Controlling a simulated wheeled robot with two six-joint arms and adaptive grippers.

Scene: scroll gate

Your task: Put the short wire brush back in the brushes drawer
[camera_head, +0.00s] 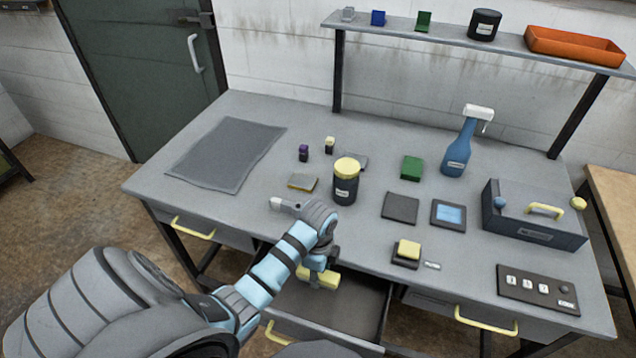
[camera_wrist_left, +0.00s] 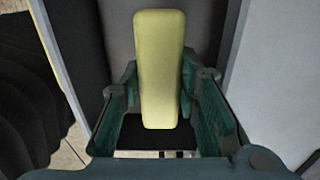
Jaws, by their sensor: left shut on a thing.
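My left gripper (camera_head: 320,268) points down over the open middle drawer (camera_head: 345,312) of the workbench. It is shut on a yellow block-shaped thing (camera_head: 322,280), which looks like the back of the short wire brush. In the left wrist view the yellow top of the brush (camera_wrist_left: 158,65) stands between the two fingers (camera_wrist_left: 160,105), with a dark patch below it. Its bristles cannot be made out. The brush appears at or just inside the drawer opening; its exact height above the drawer floor is unclear. My right gripper does not show.
A dark jar with a yellow lid (camera_head: 346,182) stands behind my left wrist. A yellow-topped block (camera_head: 407,252) sits near the bench's front edge, right of the drawer. Closed drawers with yellow handles flank the open one, at left (camera_head: 194,228) and right (camera_head: 486,320).

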